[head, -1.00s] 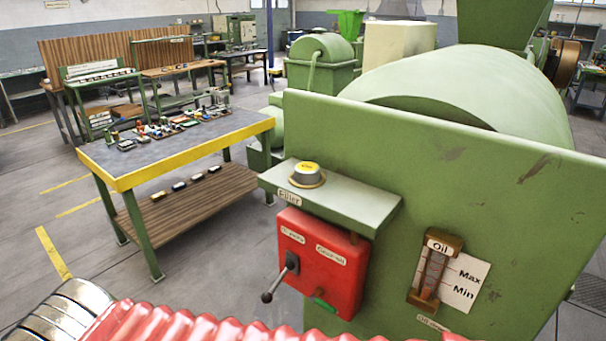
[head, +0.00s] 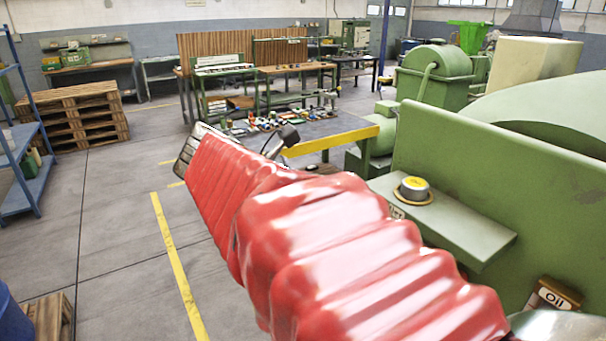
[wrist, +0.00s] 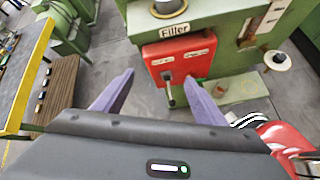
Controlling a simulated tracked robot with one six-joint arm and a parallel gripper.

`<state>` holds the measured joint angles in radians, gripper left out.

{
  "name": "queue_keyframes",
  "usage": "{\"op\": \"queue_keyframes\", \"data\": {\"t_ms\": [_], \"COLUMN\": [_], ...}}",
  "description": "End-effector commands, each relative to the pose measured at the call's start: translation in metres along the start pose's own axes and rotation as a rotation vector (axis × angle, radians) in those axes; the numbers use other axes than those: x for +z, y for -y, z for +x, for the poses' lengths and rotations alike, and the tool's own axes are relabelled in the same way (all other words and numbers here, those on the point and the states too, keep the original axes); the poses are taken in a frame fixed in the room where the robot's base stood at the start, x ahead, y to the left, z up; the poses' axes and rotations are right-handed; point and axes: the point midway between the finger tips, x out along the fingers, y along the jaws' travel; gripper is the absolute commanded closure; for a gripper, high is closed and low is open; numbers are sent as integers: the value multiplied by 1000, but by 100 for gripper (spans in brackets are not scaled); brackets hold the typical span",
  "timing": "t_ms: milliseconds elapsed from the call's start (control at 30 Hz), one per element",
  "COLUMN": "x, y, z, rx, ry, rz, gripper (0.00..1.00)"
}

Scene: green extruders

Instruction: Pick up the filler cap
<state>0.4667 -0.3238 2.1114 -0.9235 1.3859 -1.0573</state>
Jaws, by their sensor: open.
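In the wrist view the cap (wrist: 168,6) is at the top edge, partly cut off, above the "Filler" label. My gripper (wrist: 160,77) shows two purple fingers spread apart with nothing between them. In the wrist view the cap lies beyond the fingertips, apart from them. In the head view my red-sleeved arm hides part of the shelf and the fingers cannot be made out.
A red control box (wrist: 180,60) with a lever is below the shelf. The oil gauge (head: 553,295) is at lower right. A yellow-edged workbench (head: 330,135) with small parts stands behind my arm. Pallets (head: 85,115) and a blue rack (head: 22,160) are left. Floor between is open.

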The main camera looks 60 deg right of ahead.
Motion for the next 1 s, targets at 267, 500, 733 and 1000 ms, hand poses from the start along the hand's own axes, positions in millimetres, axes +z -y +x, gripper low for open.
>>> {"op": "queue_keyframes", "data": {"t_ms": [267, 500, 733, 1000], "x": [88, 95, 96, 104], "y": [-22, -23, -23, -19], "z": [20, 20, 23, 47], "rx": [-133, -146, -146, -149], "ry": [287, 309, 308, 308], "rz": [-241, -264, -262, -261], "gripper": [35, 35, 35, 35]}}
